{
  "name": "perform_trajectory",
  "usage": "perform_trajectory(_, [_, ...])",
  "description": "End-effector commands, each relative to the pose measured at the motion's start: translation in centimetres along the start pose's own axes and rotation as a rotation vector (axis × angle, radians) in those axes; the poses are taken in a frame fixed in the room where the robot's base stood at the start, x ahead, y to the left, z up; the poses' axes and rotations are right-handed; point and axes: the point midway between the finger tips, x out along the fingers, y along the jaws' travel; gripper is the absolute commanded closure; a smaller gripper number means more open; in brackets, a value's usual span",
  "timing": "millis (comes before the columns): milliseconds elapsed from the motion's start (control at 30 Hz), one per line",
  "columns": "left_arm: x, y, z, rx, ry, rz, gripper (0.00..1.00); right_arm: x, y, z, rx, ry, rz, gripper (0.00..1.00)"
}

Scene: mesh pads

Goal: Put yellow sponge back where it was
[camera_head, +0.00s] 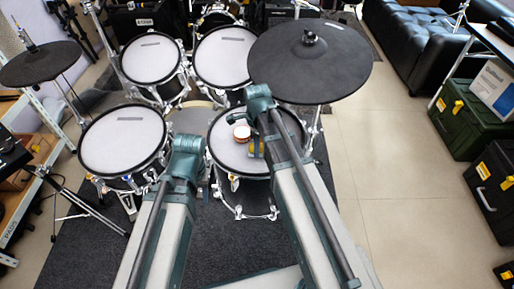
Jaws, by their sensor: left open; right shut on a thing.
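The yellow sponge (251,149) shows as a small yellow patch over the front right drum pad, partly hidden by my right arm. My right gripper (257,137) is shut on it; its fingers are mostly hidden behind the wrist. I cannot tell whether the sponge touches the pad. A small round white and red-brown object (242,132) is on the same pad, just left of the sponge. My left gripper (188,160) is open, low between the two front pads, with its fingertips hard to see and no object visible in it.
The front right mesh pad (225,157) lies under my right gripper. The front left pad (124,140) and two back pads (150,58) (224,56) are bare. A large black cymbal pad (312,66) overhangs at the back right. Another black cymbal (40,64) stands at the left.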

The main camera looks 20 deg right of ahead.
Motion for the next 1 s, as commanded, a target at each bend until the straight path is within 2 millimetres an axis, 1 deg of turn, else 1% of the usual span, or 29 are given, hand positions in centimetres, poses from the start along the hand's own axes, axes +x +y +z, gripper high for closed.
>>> perform_trajectory(267, [0.7,0.1,0.0,0.0,0.0,0.0,0.5,0.7,0.0,0.0,0.0,0.0,0.0,0.96])
perform_trajectory(300, [0.7,0.1,0.0,0.0,0.0,0.0,0.5,0.7,0.0,0.0,0.0,0.0,0.0,0.49])
perform_trajectory(367, [0.6,0.1,0.0,0.0,0.0,0.0,0.5,0.6,0.0,0.0,0.0,0.0,0.0,0.38])
perform_trajectory(400, [0.6,0.1,0.0,0.0,0.0,0.0,0.5,0.6,0.0,0.0,0.0,0.0,0.0,0.31])
perform_trajectory(467, [0.6,0.1,0.0,0.0,0.0,0.0,0.5,0.6,0.0,0.0,0.0,0.0,0.0,0.21])
perform_trajectory(800, [0.5,0.1,0.0,0.0,0.0,0.0,0.5,0.5,0.0,0.0,0.0,0.0,0.0,0.21])
perform_trajectory(1000, [-0.5,-0.1,0.0,0.0,0.0,0.0,0.5,-0.5,0.0,0.0,0.0,0.0,0.0,0.21])
